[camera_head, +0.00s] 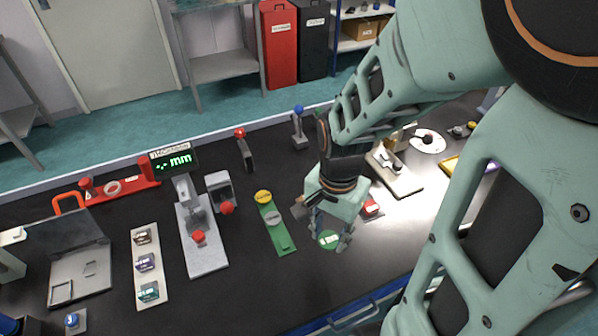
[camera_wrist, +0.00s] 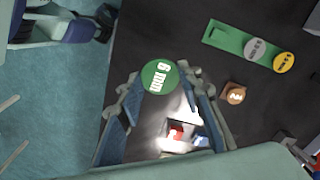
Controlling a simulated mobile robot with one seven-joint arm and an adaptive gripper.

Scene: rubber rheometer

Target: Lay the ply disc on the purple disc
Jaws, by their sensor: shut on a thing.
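My gripper (camera_head: 329,240) points down over the dark bench, shut on a green disc marked "6 mm". The green disc (camera_wrist: 160,77) shows between the fingertips in the wrist view and below my gripper in the head view (camera_head: 328,239). A purple-marked piece (camera_head: 146,263) lies in the middle of a pale strip (camera_head: 155,303) at the left, well away from my gripper. A small brown piece (camera_wrist: 236,94) with a pale mark lies on the bench right of my gripper in the wrist view. I cannot tell which piece is the ply disc.
A green holder (camera_head: 285,243) carries a yellow disc (camera_head: 263,197) and a grey disc (camera_head: 272,218); its near end is bare. A red button box (camera_head: 371,208) is right of my gripper.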

